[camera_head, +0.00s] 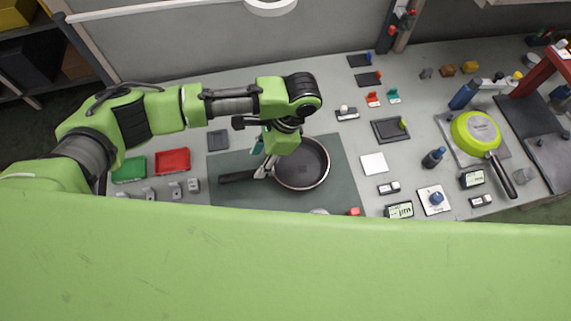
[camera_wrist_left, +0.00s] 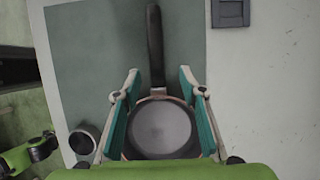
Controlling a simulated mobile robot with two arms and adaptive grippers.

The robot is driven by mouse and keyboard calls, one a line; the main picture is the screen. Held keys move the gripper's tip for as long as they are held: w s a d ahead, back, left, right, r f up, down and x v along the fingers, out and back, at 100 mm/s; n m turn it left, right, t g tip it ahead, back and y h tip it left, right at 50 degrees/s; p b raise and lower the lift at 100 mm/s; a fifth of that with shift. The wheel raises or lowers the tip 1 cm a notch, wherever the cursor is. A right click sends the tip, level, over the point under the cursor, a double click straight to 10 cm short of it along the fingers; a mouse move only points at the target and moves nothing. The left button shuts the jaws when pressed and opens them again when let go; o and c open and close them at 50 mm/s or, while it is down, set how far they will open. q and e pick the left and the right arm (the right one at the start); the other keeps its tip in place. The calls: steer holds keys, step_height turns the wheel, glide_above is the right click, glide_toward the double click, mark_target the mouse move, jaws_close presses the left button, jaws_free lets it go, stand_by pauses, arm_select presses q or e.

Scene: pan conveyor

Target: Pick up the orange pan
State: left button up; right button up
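The pan (camera_head: 302,165) has a dark inside and a thin pinkish-tan rim; little orange shows. It rests upright on a dark green mat (camera_head: 340,186), its black handle (camera_head: 238,176) pointing left. My left gripper (camera_head: 264,166) is over the pan's handle side. In the left wrist view the pan (camera_wrist_left: 162,128) lies below the gripper (camera_wrist_left: 158,84), whose teal fingers are spread wide on both sides of the handle's base (camera_wrist_left: 155,50). The fingers are empty; whether they touch the pan is unclear. My right gripper is not seen.
A lime-green pan (camera_head: 475,131) lies upside down on a grey plate at the right, beside a red frame (camera_head: 536,76). Red (camera_head: 172,161) and green (camera_head: 129,170) trays stand left of the mat. Small devices, including a blue-knobbed box (camera_head: 435,199), crowd the right of the mat.

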mark_target(254, 172)
arm_select(q)
steer(key=shift+s+a+f+p, duration=0.2)
steer(key=shift+a+f+p, duration=0.05)
steer(key=shift+f+p, duration=0.35)
steer(key=p+x, duration=0.1)
steer(key=x, duration=0.2)
steer(key=shift+s+f, duration=0.2)
steer(key=shift+f, duration=0.35)
steer(key=shift+r, duration=0.1)
jaws_close()
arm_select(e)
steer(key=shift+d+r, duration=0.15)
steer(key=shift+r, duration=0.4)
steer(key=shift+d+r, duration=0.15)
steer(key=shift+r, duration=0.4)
